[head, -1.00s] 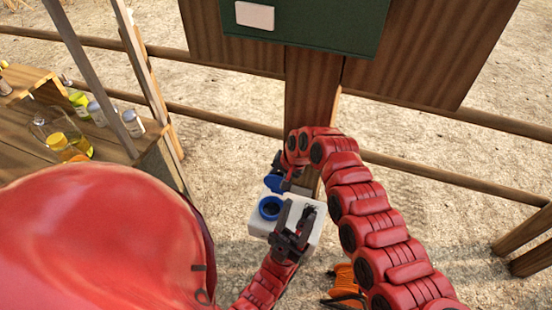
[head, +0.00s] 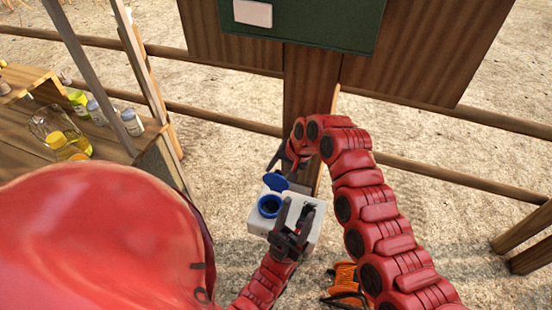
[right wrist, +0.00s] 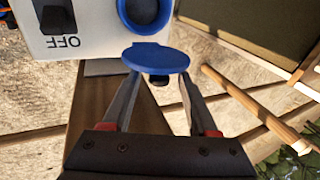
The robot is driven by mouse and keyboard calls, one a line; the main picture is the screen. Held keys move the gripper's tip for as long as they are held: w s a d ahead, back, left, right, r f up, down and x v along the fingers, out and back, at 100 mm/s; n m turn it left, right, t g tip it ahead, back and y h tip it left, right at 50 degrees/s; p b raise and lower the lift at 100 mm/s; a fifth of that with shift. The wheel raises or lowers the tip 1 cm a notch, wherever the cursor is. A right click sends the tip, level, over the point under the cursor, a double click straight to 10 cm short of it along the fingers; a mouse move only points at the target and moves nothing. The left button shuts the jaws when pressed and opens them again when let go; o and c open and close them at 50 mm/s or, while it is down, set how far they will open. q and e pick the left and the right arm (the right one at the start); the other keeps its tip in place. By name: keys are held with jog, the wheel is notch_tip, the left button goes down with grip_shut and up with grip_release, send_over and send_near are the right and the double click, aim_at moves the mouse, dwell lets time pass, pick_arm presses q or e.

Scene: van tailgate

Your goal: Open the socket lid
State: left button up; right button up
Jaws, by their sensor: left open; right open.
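The white socket box (head: 262,226) is mounted on the wooden post, with a round blue socket (head: 269,206) on its face. The blue lid (head: 275,182) stands swung away from the socket, whose dark opening is uncovered. In the right wrist view the lid (right wrist: 156,57) lies between or just beyond the fingertips of my right gripper (right wrist: 157,80), which is open; contact is unclear. In the head view my right gripper (head: 287,166) is just above the lid, partly hidden. My left gripper (head: 297,207) is open in front of the box's right part, covering some of it.
A black switch (right wrist: 57,17) beside an OFF label is on the box. A green panel (head: 310,28) hangs above on the post. An orange cable reel (head: 345,280) is on the ground below. A wooden shelf with several bottles (head: 75,150) stands left.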

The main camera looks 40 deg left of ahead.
jog(key=b+v, duration=0.1)
jog(key=v, duration=1.2)
jog(key=shift+f, duration=0.1)
